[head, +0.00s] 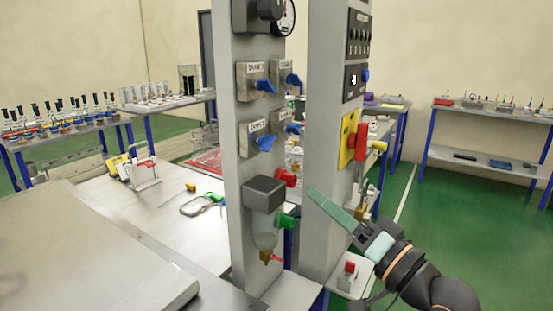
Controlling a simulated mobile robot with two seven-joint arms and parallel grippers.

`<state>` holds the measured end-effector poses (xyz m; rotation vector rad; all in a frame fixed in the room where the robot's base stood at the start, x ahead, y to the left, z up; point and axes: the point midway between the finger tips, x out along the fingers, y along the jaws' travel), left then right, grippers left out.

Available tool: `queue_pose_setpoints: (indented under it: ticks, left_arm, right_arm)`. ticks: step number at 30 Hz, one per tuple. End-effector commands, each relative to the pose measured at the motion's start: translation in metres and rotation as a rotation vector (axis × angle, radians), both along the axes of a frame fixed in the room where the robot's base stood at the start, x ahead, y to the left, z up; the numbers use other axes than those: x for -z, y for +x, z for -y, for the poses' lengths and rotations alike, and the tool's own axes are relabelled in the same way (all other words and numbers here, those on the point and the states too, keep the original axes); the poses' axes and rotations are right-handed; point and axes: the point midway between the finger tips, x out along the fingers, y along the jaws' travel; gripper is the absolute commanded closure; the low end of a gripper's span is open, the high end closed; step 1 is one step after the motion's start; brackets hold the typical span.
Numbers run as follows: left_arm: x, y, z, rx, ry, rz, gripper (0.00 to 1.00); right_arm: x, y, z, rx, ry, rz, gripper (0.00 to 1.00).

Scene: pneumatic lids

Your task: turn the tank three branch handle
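Several small valve boxes with tank labels and blue handles are mounted on the grey left post (240,180). They are the upper left box (250,80), the upper right box (286,77), the lower left box (252,139) and the lower right box (285,124). The label numbers are too small for me to read surely, so I cannot tell which is tank three. My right gripper (332,208) has green fingers and points up and left, below and right of the boxes, apart from every handle. I cannot tell its opening. My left gripper is not in view.
A second grey post (322,150) carries a black switch panel, a yellow plate (348,138) and a red lever (360,140). A filter unit (265,195) with a clear bowl sits low on the left post. A metal table (150,210) holds a wire-framed item and a padlock.

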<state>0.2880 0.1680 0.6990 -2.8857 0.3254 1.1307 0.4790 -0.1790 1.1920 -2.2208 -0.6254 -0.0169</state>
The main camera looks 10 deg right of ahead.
Motion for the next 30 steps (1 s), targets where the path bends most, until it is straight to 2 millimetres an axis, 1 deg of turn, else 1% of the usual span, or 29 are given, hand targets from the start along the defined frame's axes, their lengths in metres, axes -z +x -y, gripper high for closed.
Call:
queue_pose_setpoints:
  ticks: [1,3,5,8,11,18,21,24,30]
  left_arm:
    - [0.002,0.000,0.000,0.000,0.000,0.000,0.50]
    - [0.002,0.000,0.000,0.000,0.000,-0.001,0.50]
    - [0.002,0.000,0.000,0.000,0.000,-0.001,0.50]
    - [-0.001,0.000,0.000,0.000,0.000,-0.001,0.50]
    - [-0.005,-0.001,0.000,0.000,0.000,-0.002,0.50]
    - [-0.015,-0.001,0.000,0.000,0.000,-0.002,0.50]
    - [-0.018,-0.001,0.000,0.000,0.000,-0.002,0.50]
    - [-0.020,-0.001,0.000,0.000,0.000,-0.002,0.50]
    - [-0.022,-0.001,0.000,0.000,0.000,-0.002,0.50]
  right_arm:
    - [-0.013,-0.005,-0.001,-0.017,0.015,0.023,0.62]
    - [-0.025,-0.010,-0.003,-0.034,0.031,0.040,0.62]
    - [-0.030,-0.010,-0.004,-0.043,0.039,0.046,0.62]
    - [-0.035,-0.003,-0.008,-0.047,0.045,0.047,0.62]
    - [-0.040,0.010,-0.016,-0.047,0.043,0.046,0.62]
    - [-0.054,0.053,-0.039,-0.046,0.043,0.046,0.62]
    - [-0.058,0.069,-0.048,-0.046,0.042,0.045,0.62]
    - [-0.061,0.080,-0.054,-0.044,0.041,0.046,0.62]
    - [-0.063,0.092,-0.060,-0.045,0.040,0.045,0.62]
